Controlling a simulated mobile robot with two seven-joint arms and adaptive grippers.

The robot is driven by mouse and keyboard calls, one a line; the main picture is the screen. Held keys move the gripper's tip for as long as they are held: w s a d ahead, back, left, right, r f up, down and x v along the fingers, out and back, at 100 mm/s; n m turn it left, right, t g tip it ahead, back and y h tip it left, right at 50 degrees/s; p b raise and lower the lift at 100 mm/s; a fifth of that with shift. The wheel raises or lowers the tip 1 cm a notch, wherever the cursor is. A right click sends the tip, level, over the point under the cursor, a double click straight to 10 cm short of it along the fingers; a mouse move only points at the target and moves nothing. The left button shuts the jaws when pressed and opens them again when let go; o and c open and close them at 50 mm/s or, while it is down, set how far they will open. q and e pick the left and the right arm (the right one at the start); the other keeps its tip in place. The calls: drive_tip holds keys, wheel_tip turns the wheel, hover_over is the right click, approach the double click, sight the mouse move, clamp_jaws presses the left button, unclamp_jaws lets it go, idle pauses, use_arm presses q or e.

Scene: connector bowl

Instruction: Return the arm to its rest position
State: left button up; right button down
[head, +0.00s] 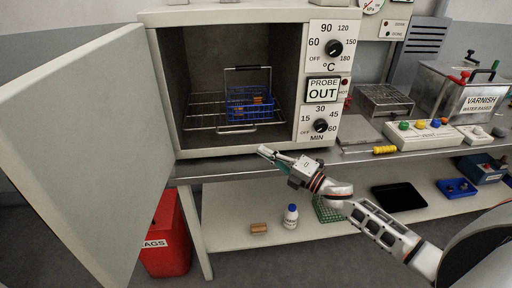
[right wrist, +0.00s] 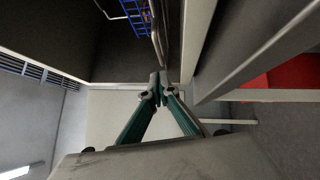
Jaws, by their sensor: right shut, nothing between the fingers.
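My right gripper (head: 267,154) is in front of the oven, just below its open mouth, at the bench's front edge. Its fingers are closed together and empty; they also show shut in the right wrist view (right wrist: 158,84). My right arm reaches in from the lower right. The oven (head: 232,14) stands open. A blue wire basket (head: 238,107) with brownish pieces in it sits on the oven's wire rack (head: 204,122); part of it shows at the top of the right wrist view (right wrist: 136,14). My left gripper is not in view.
The oven door (head: 75,150) is swung wide open at left. A red bin (head: 168,245) stands below it. The lower shelf holds a brown block (head: 258,228), a blue-capped bottle (head: 290,217) and a black tray (head: 399,197). A varnish tank (head: 455,95) stands on the bench at right.

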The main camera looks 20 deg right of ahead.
drive_tip(key=r+v, duration=0.1)
drive_tip(key=v, duration=0.5)
drive_tip(key=s+a+f+m+g+h, duration=0.2)
drive_tip(key=s+a+f+m, duration=0.2)
drive_tip(key=s+f+m, duration=0.3)
drive_tip(key=s+a+f+m+g+h, duration=0.2)
drive_tip(key=s+a+f+m, duration=0.2)
drive_tip(key=s+f+m, duration=0.3)
drive_tip(key=s+a+f+m+g+h, duration=0.2)
drive_tip(key=s+a+f+m, duration=0.3)
drive_tip(key=s+f, duration=0.7)
wheel_tip(320, 180, down, 3)
drive_tip(key=shift+r+m+g+h, duration=0.1)
drive_tip(key=shift+m+g+h, duration=0.35)
drive_tip(key=shift+m, duration=0.75)
